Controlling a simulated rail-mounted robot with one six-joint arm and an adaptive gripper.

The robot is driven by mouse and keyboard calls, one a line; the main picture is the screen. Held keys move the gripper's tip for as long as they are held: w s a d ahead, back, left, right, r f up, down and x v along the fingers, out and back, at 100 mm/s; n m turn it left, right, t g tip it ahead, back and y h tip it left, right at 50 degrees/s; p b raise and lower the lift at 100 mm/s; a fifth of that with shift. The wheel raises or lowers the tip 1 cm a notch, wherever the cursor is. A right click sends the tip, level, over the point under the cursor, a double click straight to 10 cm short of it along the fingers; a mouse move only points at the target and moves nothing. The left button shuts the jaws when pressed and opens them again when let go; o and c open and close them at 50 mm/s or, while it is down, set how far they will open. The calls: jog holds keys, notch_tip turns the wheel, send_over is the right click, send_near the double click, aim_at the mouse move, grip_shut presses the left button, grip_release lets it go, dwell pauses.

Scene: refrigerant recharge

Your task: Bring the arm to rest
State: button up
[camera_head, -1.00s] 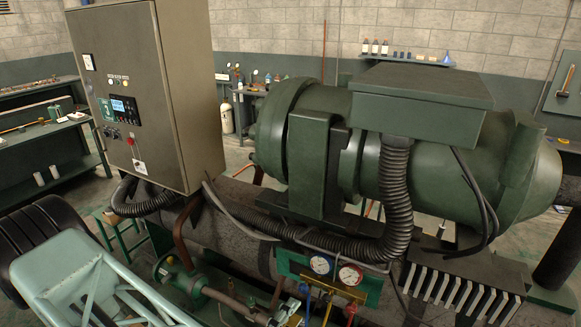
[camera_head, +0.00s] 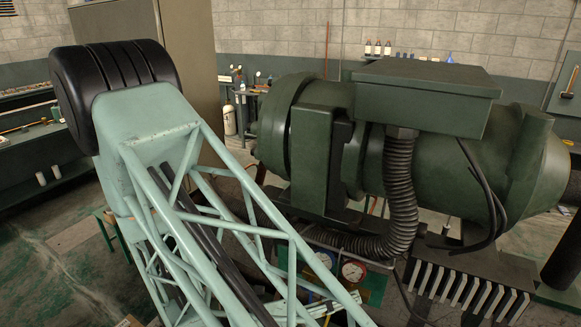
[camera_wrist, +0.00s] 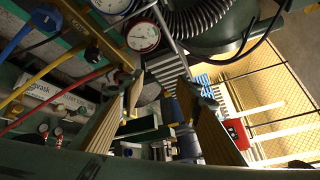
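My gripper (camera_wrist: 160,97) shows in the wrist view with its two ridged finger pads well apart. Nothing is held between them. My gripper is out of sight in the head view, where my teal arm stands large at the left and centre. The gauge manifold's red-faced gauge (camera_head: 354,271) and blue-faced gauge (camera_head: 325,261) show partly behind my arm. In the wrist view the red gauge (camera_wrist: 143,37) is at the top, beyond the fingers. A blue hose (camera_wrist: 31,34), a yellow hose (camera_wrist: 40,77) and a red hose (camera_wrist: 62,93) run at the left.
The green compressor (camera_head: 420,165) fills the right of the head view, with a ribbed black conduit (camera_head: 399,190) in front. A back bench carries small items. Open floor (camera_head: 60,245) shows at the lower left.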

jog(key=s+d+r+m+g+y+b, duration=0.35)
jog(key=s+d+m+g, duration=0.4)
jog(key=m, duration=0.65)
jog(key=s+d+r+m+t+y+b, duration=0.1)
jog(key=s+r+m+t+y+b, duration=0.4)
jog(key=m, duration=1.5)
jog(key=shift+s+r+m+y+b, duration=0.4)
jog(key=shift+s+r+y+b, duration=2.35)
jog(key=shift+s+r, duration=1.85)
